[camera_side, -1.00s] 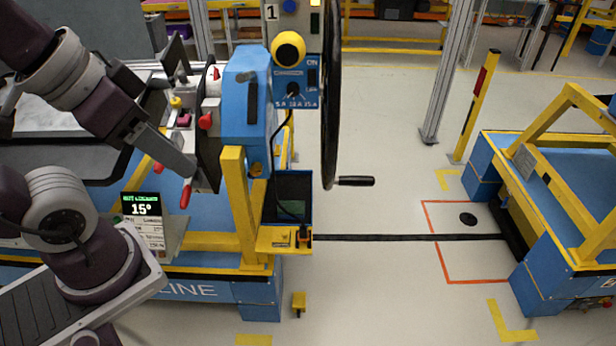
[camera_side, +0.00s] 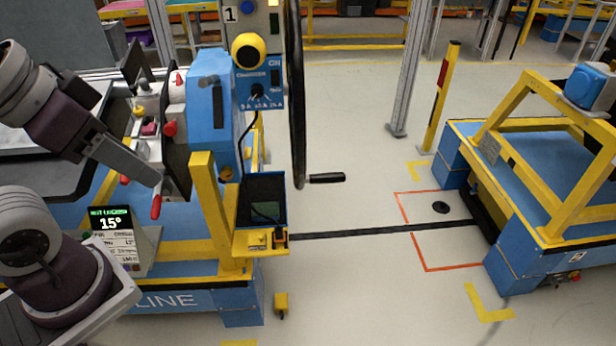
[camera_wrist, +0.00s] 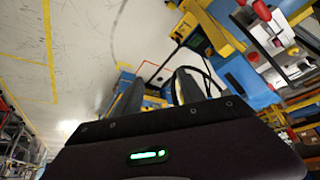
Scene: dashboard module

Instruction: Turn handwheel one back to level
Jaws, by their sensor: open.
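Handwheel one (camera_side: 297,110) is a large black wheel seen edge-on in the side view, beside the post labelled 1. Its black crank handle (camera_side: 327,178) sticks out to the right near the bottom. In the side view my arm comes in from the left and ends left of the blue housing, well apart from the handwheel; the fingers cannot be made out there.
The blue housing (camera_side: 210,120), yellow frame post (camera_side: 207,205) and blue control box (camera_side: 258,88) stand between my arm and the wheel. Several red-tipped levers (camera_side: 170,128) are near my arm's end.

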